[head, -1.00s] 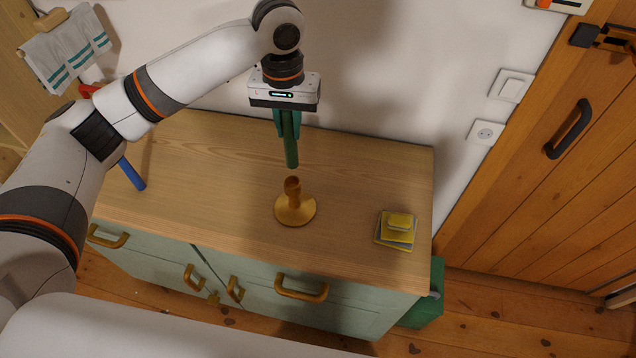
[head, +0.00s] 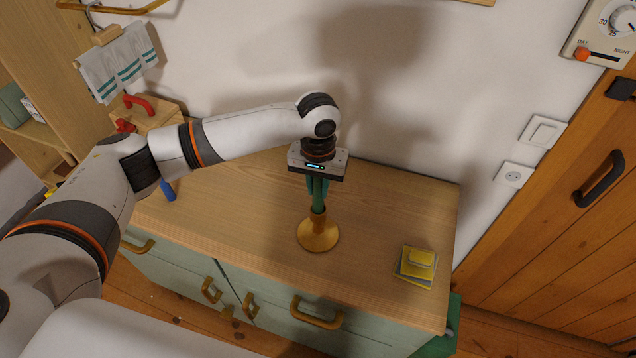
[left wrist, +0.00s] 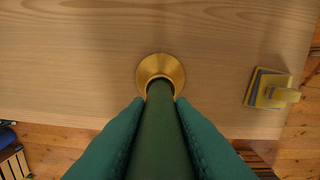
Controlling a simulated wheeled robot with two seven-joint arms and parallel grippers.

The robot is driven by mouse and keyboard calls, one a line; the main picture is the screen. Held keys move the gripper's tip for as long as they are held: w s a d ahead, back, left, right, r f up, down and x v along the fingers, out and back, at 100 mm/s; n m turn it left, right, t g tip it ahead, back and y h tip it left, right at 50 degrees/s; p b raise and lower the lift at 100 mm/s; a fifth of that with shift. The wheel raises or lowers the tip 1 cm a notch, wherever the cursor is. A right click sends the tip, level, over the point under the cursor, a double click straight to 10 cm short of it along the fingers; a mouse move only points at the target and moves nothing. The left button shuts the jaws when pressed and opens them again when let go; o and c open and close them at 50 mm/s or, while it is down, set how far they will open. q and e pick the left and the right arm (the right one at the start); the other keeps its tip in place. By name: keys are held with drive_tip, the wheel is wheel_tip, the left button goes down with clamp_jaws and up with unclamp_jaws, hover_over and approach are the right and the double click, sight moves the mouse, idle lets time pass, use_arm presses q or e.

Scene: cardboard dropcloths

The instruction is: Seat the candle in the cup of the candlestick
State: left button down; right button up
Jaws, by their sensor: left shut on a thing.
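My left gripper (head: 317,186) is shut on the green candle (head: 318,203) and holds it upright, pointing down. The brass-coloured candlestick (head: 318,236) stands on the wooden top of the cabinet, right below the gripper. The candle's lower end meets the candlestick's cup in the head view; I cannot tell how deep it sits. In the left wrist view the candle (left wrist: 160,135) runs between the green fingers (left wrist: 158,125) toward the candlestick (left wrist: 160,68), and its lower end hides the cup. My right gripper is not in view.
The cabinet top (head: 240,205) is clear around the candlestick. A small stack of yellow and grey pieces (head: 415,266) lies at its right. A blue rod-like thing (head: 168,190) and a wooden box with a red handle (head: 145,112) are at the left. The wall (head: 420,90) rises behind.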

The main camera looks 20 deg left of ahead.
use_arm(q)
drive_tip(key=c, duration=1.3)
unclamp_jaws()
drive_tip(key=shift+o, duration=0.2)
drive_tip(key=shift+r, duration=0.45)
wheel_tip(320, 180, up, 10)
drive_tip(key=b, duration=0.3)
drive_tip(key=shift+r, duration=0.65)
